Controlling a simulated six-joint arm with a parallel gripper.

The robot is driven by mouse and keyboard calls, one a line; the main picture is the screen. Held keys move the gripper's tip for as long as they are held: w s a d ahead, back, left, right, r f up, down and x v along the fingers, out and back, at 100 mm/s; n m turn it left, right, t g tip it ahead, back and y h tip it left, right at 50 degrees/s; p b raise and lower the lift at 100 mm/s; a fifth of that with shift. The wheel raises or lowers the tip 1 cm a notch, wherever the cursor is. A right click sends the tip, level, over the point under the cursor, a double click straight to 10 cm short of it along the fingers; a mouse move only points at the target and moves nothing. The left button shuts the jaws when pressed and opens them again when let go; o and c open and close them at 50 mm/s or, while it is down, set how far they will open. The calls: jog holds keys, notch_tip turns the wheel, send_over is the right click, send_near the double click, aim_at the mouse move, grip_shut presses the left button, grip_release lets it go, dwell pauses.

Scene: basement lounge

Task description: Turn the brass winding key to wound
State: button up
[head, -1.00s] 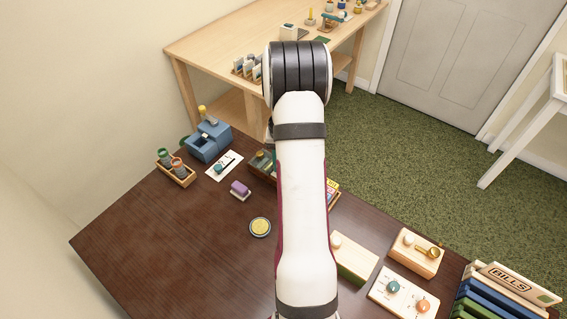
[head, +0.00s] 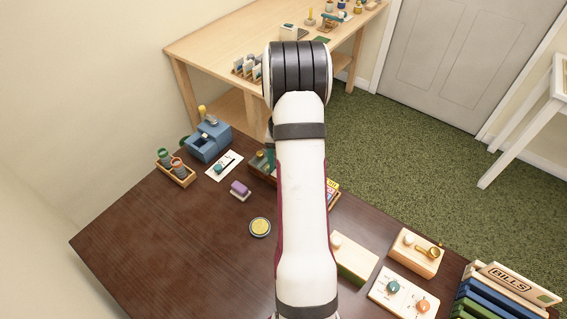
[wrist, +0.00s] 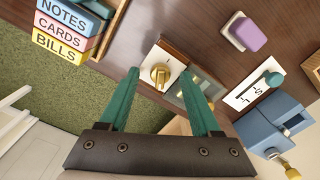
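A brass winding key (wrist: 160,75), seen from above, sits on a white plate (wrist: 175,57) on a wooden-sided box. The plate has small dark marks. My gripper (wrist: 160,72) is open, its two teal fingers pointing toward the box. In the wrist view the key appears between the fingertips, with a gap on each side. I cannot tell how far above the key the tips are. In the head view my arm hides this key and most of my gripper.
A glass-topped section (wrist: 195,88) adjoins the key, partly behind the right finger. Stacked labelled boxes (wrist: 64,30) stand at left. A purple block (wrist: 246,33), a switch card (wrist: 252,92) and a blue machine (wrist: 272,122) are at right. The dark table (head: 150,240) is clear at front left.

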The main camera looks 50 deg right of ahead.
notch_tip(320, 180, up, 16)
dwell(0.5)
jog(key=shift+f, duration=0.1)
jog(key=s+a+r+n+y, duration=0.1)
jog(key=s+a+r+n, duration=0.1)
jog(key=a, duration=1.1)
jog(key=s+a+r+n, duration=0.1)
jog(key=a+r+n, duration=0.1)
jog(key=a, duration=1.1)
jog(key=s+a+f+n, duration=0.2)
jog(key=s+a+f, duration=0.1)
jog(key=s+a, duration=0.7)
jog(key=shift+s+a+n+y, duration=0.3)
jog(key=shift+s+y, duration=0.1)
jog(key=shift+s, duration=0.45)
jog(key=shift+d, duration=0.1)
